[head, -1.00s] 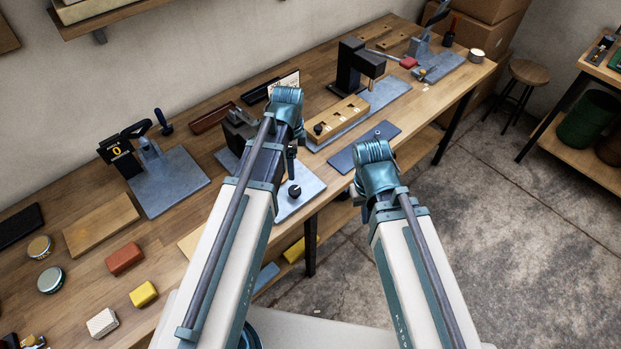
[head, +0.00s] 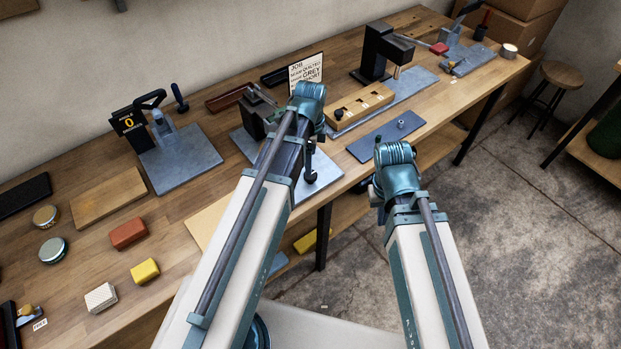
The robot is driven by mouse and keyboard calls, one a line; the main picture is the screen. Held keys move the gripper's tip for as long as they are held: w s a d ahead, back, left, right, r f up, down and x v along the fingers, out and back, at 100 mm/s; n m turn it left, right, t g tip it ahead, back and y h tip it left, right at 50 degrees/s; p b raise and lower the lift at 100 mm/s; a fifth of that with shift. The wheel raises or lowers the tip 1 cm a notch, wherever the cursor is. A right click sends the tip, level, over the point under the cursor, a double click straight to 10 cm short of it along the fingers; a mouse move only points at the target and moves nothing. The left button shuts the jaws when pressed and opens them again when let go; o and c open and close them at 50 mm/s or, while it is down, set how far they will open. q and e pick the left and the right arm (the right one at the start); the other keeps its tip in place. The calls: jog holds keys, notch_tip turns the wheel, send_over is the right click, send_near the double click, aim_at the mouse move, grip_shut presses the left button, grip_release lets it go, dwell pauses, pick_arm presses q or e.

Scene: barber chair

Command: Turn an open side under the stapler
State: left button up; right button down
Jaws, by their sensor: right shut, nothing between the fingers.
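A black upright machine with an overhanging arm (head: 374,52), perhaps the stapler, stands on a grey plate (head: 412,88) towards the back right of the bench. I cannot make out a seat or cushion with an open side under it. My right gripper (head: 374,190) is shut and empty, off the bench's front edge, mostly hidden behind its wrist. My left arm's wrist (head: 308,100) is in front of a dark clamp-like device (head: 258,112) on a pale plate (head: 322,172). My left gripper's fingers are hidden or cannot be told from the dark parts there.
A wooden block with slots (head: 360,104) and a blue-grey mat (head: 385,136) lie near the front edge. A lever press (head: 165,140) stands on the left. Red (head: 128,233) and yellow (head: 145,271) blocks lie nearer. Open floor (head: 500,230) is at the right.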

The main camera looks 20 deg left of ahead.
aim_at(310, 178)
pick_arm(q)
notch_tip(310, 178, down, 7)
jog(key=b, duration=0.6)
grip_shut()
